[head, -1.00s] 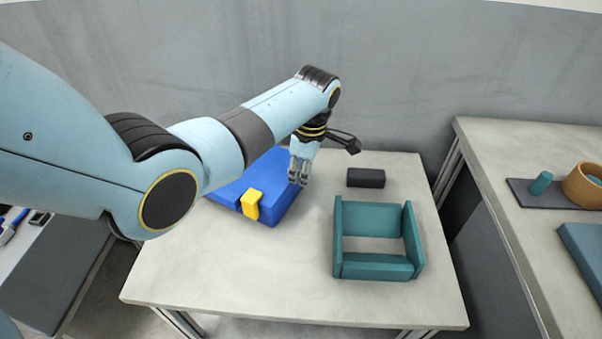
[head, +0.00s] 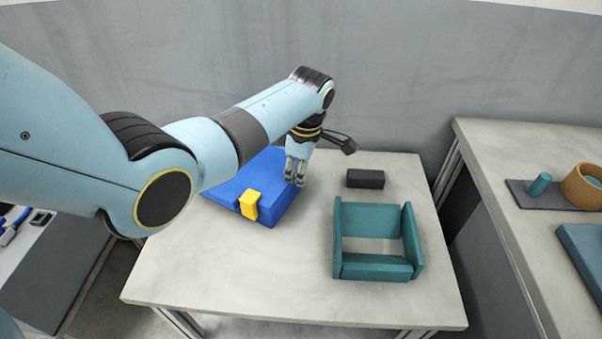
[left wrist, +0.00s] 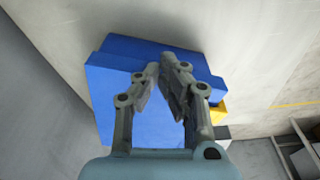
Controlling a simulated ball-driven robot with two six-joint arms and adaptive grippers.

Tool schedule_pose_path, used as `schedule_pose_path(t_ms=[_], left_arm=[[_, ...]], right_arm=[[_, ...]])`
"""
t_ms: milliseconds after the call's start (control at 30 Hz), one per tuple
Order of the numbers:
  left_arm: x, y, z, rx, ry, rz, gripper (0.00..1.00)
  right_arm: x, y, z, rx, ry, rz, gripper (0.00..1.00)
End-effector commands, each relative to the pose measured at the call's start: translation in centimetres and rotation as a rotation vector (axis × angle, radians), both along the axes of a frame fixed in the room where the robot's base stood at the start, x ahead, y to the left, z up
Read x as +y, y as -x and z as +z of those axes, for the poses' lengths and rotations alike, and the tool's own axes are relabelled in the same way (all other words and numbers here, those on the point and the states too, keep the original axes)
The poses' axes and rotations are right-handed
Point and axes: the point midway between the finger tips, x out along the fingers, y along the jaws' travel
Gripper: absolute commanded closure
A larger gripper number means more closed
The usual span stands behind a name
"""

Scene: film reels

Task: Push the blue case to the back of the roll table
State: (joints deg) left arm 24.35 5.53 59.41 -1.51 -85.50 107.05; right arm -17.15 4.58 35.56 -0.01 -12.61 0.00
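The blue case (head: 280,205) with a yellow clasp (head: 249,204) lies on the left back part of the pale roll table (head: 215,275). My left arm hides part of it. My left gripper (head: 295,183) points down at the case's right side in the head view; I cannot tell whether it touches. In the left wrist view the blue case (left wrist: 150,130) lies behind the fingers, whose tips (left wrist: 160,66) come together with nothing seen between them. My right gripper is not in view.
A teal open frame (head: 378,268) and a dark block (head: 365,178) stand on the table right of the case. A grey wall (head: 400,80) rises behind. A side table at the right holds an orange ring (head: 580,187). The table's front is clear.

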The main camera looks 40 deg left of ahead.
Motion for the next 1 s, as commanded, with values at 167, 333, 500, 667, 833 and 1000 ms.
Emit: schedule_pose_path(t_ms=[167, 333, 500, 667, 833, 1000], left_arm=[[0.9, 0.4, 0.0, 0.005, -0.003, 0.001, 1.0], [1.6, 0.7, 0.0, 0.006, -0.004, 0.001, 1.0], [2.2, 0.9, -0.1, 0.006, -0.004, 0.0, 1.0], [2.8, 1.2, -0.1, 0.006, -0.003, 0.001, 1.0], [2.8, 1.2, -0.2, 0.007, -0.003, 0.001, 1.0], [2.1, 0.9, -0.2, 0.006, -0.001, 0.001, 1.0]], right_arm=[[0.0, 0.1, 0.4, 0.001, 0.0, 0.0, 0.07], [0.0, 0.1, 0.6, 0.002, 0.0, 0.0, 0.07], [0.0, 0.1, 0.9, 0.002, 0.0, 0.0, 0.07], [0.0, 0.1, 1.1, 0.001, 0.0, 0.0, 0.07], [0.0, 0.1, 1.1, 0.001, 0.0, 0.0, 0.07], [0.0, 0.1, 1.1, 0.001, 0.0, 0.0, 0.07]])
